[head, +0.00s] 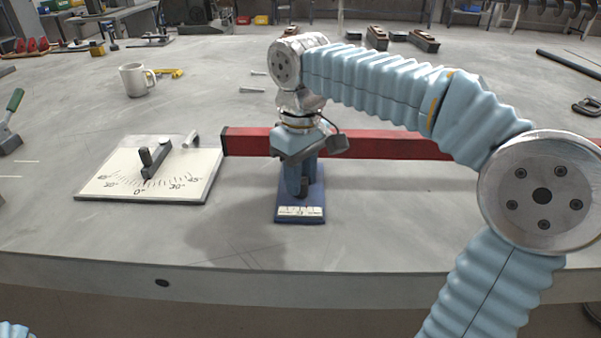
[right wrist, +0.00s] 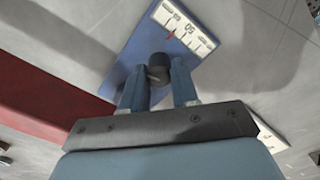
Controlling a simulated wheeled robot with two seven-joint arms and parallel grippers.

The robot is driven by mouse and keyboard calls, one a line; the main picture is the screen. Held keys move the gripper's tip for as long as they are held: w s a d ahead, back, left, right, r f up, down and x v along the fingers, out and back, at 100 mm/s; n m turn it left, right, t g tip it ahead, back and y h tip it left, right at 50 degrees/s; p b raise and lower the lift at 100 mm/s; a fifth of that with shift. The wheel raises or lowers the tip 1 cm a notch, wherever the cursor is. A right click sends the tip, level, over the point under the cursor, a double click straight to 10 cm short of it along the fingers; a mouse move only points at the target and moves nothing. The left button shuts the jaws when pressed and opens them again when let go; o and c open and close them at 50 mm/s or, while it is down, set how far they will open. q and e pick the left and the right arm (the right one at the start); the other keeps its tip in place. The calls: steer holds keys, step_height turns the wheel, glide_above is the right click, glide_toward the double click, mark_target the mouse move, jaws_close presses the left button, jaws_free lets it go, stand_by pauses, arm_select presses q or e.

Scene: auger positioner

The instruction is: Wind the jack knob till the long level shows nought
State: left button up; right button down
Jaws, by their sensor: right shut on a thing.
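The jack has a blue base (head: 300,212) with a white scale strip on its front. Its dark knob (right wrist: 158,72) sits between the fingers of my right gripper (right wrist: 160,84), which are shut on it. In the head view my right gripper (head: 302,182) points down over the base and hides most of the jack. The long red level (head: 390,145) runs left to right behind the gripper. A white dial board (head: 115,180) lies to the left, marked in degrees. Its dark pointer (head: 155,165) points down near the 0 mark; the exact reading is too small to tell.
A white mug (head: 134,80) and a yellow tool (head: 168,73) stand farther back on the grey bench. A green-handled tool (head: 12,105) is at the left edge and a clamp (head: 587,105) at the right. The bench front between board and jack is clear.

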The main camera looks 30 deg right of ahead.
stand_by(0.3)
steer(key=c, duration=0.8)
jaws_free()
steer(key=shift+c, duration=0.2)
step_height(320, 180, up, 14)
steer(key=shift+f, duration=0.15)
